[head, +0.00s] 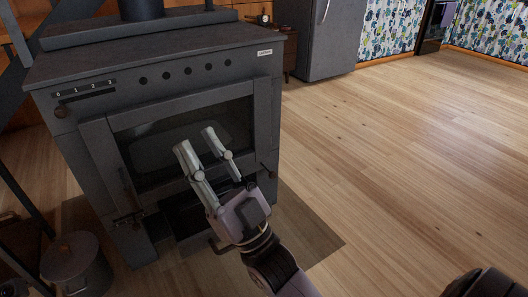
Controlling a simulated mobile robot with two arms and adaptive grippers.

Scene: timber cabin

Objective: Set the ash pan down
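My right gripper (196,141) is in front of the dark stove (150,78). Its two pale fingers are spread apart, pointing up across the glass door, with nothing visible between them. Below the door is a dark open slot (182,212). A dark low piece with a curved handle (214,246) shows beneath the slot, just left of my gripper's body. It may be the ash pan, but shadow and my gripper hide much of it, and I cannot tell whether it rests on the floor. My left gripper is not in view.
A lidded metal bucket (74,262) stands on the floor at lower left, beside dark metal legs. A dark floor plate (312,232) lies under and in front of the stove. A fridge (331,38) stands at the back. The wooden floor (420,150) on the right is clear.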

